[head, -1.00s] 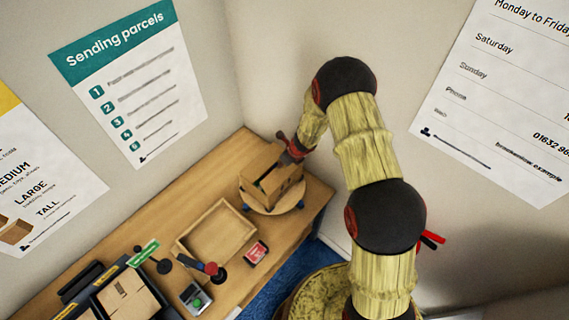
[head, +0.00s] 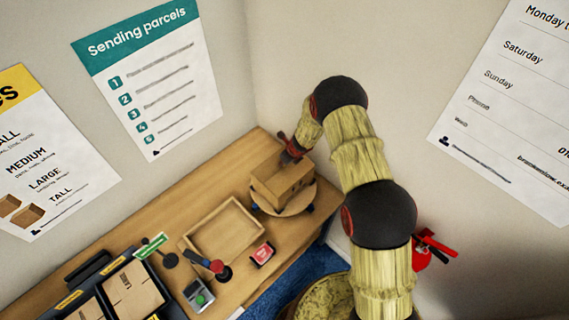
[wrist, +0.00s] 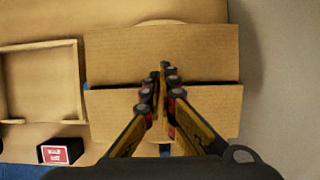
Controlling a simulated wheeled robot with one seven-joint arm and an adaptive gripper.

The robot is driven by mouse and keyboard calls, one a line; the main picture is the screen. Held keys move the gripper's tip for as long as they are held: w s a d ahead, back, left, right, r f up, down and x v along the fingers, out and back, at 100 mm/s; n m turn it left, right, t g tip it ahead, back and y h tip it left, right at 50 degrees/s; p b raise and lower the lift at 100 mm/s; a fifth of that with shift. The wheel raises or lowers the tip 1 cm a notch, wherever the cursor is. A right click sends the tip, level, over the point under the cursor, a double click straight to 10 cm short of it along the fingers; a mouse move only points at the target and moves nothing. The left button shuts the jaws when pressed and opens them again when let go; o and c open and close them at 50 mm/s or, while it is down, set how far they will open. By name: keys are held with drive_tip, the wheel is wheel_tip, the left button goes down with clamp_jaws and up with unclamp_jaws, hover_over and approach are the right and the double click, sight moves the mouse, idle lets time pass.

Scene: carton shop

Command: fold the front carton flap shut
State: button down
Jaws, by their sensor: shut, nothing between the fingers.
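The brown carton (head: 283,187) sits on a round turntable (head: 291,211) at the far right end of the bench. In the wrist view two flaps lie across its top, an upper flap (wrist: 115,53) and a lower flap (wrist: 220,108), with a narrow dark gap between them. I cannot tell for sure which is the front flap. My gripper (wrist: 163,68) is shut and empty, its fingertips over the gap and the edge of the upper flap. In the head view my gripper (head: 290,158) is at the carton's top, partly hidden; contact is unclear.
A card device (head: 198,295) and a rack of flat cartons (head: 133,292) stand further left. Walls close in behind and right of the carton.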

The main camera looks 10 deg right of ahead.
drive_tip(key=shift+w+a+f, duration=0.15)
drive_tip(key=shift+w+f, duration=0.1)
drive_tip(key=shift+f, duration=0.25)
idle(0.5)
